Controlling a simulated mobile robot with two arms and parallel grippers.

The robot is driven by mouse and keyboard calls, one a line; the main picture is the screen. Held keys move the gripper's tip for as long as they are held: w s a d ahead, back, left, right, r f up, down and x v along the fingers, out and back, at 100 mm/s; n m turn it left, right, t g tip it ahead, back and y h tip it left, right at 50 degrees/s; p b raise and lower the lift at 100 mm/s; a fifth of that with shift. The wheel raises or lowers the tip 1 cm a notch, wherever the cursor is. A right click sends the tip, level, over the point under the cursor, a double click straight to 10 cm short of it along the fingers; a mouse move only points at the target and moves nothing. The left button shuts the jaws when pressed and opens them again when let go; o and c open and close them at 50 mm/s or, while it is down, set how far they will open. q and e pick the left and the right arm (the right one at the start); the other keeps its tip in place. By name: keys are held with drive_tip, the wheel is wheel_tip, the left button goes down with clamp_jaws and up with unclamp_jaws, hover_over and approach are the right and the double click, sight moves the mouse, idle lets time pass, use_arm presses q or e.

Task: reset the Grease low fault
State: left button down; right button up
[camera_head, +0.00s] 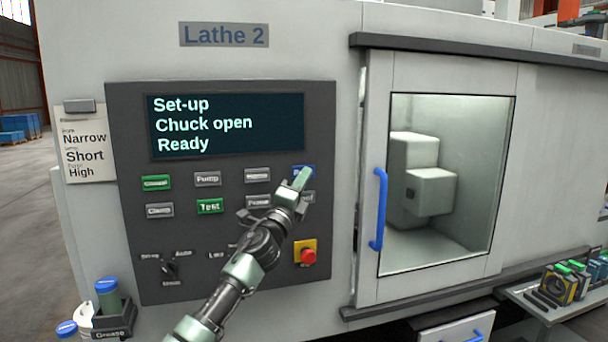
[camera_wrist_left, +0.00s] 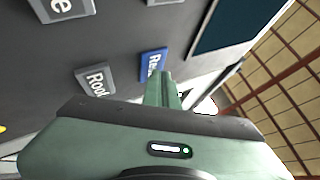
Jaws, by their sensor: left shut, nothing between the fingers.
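The lathe's control panel (camera_head: 125,240) carries a dark screen (camera_head: 226,125) that reads "Set-up", "Chuck open", "Ready". No grease fault shows on it. My left gripper (camera_head: 302,178) is shut and empty, with its fingertips at the blue button (camera_head: 310,171) in the panel's upper right. In the left wrist view the blue button (camera_wrist_left: 152,65) shows part of a label, "Re", beside the fingertips (camera_wrist_left: 162,76). I cannot tell whether they touch it. A blue-capped bottle (camera_head: 107,296) stands in a dark holder labelled "Grease" (camera_head: 112,330). My right gripper is out of view.
A red emergency stop on a yellow plate (camera_head: 306,254) sits below my left gripper. Grey and green buttons (camera_head: 210,206) and a selector knob (camera_head: 170,268) are to its left. The lathe door (camera_head: 380,100) with its blue handle (camera_head: 379,208) is at the right and looks closed.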

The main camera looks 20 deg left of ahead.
use_arm(q)
drive_tip(key=shift+s+d+p, duration=0.35)
drive_tip(key=shift+s+p, duration=0.2)
drive_tip(key=shift+s, duration=0.1)
drive_tip(key=shift+d, duration=0.1)
drive_tip(key=s+d+p, duration=0.1)
drive_tip(key=s+p, duration=0.1)
drive_tip(key=s+d, duration=0.1)
drive_tip(key=s, duration=0.1)
drive_tip(key=shift+d+p, duration=0.3)
drive_tip(key=shift+p, duration=0.1)
idle(0.6)
